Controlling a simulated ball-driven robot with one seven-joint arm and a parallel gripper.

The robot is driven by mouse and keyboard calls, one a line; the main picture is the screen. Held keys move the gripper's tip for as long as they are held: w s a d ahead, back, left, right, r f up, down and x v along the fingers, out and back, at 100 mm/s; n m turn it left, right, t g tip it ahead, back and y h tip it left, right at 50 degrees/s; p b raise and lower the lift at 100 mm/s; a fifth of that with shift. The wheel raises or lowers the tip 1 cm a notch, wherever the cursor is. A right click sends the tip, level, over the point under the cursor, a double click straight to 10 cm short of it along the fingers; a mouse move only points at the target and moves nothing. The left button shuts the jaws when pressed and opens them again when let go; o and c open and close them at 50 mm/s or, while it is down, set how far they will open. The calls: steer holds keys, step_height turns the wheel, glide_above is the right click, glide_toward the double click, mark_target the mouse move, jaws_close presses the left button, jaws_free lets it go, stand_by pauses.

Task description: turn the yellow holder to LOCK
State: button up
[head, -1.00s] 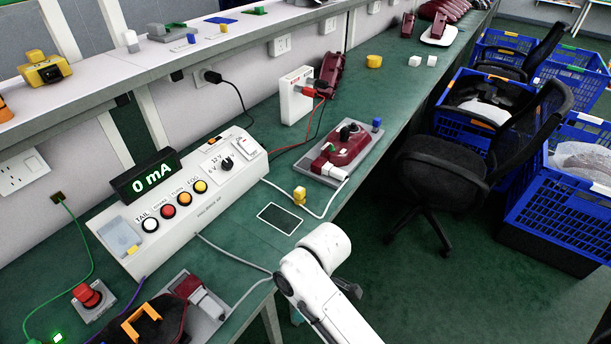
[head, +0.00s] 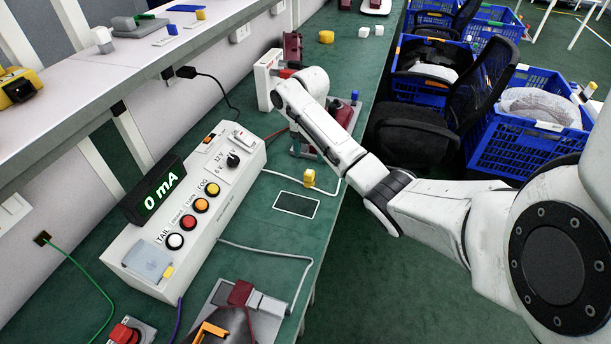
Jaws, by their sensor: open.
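The dark red tail lamp (head: 342,114) lies on its grey plate on the green bench, largely hidden behind my arm. A blue piece (head: 354,95) shows at its far side. A small yellow piece (head: 309,178) stands on the bench by the grey cable, in front of the lamp; I cannot tell whether it is the yellow holder. No LOCK mark is readable. My arm reaches in from the right, its wrist over the lamp area. My gripper's fingers are hidden behind the arm, so I cannot see what they touch.
A white upright box (head: 266,80) stands just behind my wrist. A second lamp assembly (head: 240,293) lies at the near edge.

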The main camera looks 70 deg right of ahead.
mark_target(309, 171)
step_height(309, 171, down, 9)
steer(key=shift+a+r, duration=0.1)
stand_by(0.4)
steer(key=shift+s, duration=0.1)
steer(key=c, duration=1)
